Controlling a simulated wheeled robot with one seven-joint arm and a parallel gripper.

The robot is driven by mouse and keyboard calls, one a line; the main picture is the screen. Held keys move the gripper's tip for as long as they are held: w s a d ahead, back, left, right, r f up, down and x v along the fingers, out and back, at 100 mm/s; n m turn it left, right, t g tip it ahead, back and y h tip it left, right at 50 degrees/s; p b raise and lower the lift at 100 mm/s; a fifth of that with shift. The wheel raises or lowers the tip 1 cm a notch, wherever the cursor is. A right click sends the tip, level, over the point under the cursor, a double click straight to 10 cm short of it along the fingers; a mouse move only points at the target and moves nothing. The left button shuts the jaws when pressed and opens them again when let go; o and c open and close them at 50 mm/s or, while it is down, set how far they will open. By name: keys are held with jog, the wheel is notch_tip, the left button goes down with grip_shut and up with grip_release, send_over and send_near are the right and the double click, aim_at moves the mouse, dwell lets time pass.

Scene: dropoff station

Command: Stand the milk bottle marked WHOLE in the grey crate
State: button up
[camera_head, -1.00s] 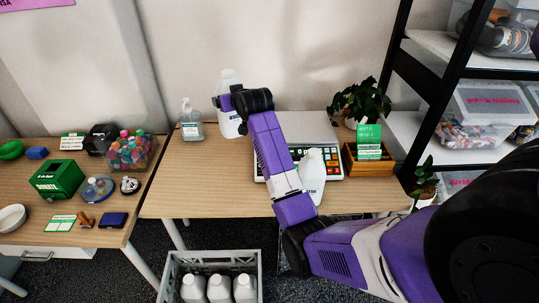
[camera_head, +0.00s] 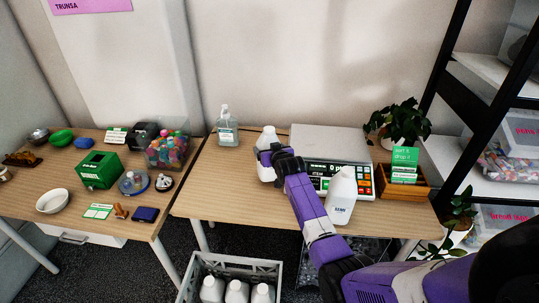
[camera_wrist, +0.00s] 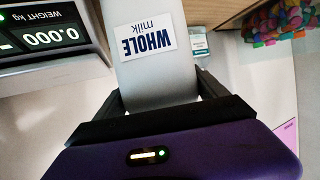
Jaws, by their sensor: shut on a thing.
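The milk bottle marked WHOLE (camera_wrist: 155,50) fills the middle of the wrist view, its blue-lettered label plain to read. My gripper (camera_wrist: 160,95) is shut on it, with one dark finger on each side. In the head view the white bottle (camera_head: 268,136) shows behind my gripper (camera_head: 275,158), left of the scale. My gripper hides part of it, and I cannot tell whether its base touches the table. The grey crate (camera_head: 240,263) is on the floor at the bottom, cut off by the frame edge, with several white bottles inside.
Another white bottle (camera_head: 341,195), its label seemingly SEMI, stands in front of the scale (camera_head: 325,143). A pump bottle (camera_head: 227,130) stands at the back left of this table. A wooden box (camera_head: 403,185) and plant are right. A second table with donation items is left.

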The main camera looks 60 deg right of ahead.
jog(key=shift+f, duration=1.3)
jog(key=shift+f, duration=0.2)
jog(key=o, duration=1.3)
jog(key=shift+r, duration=0.1)
jog(key=shift+c, duration=0.2)
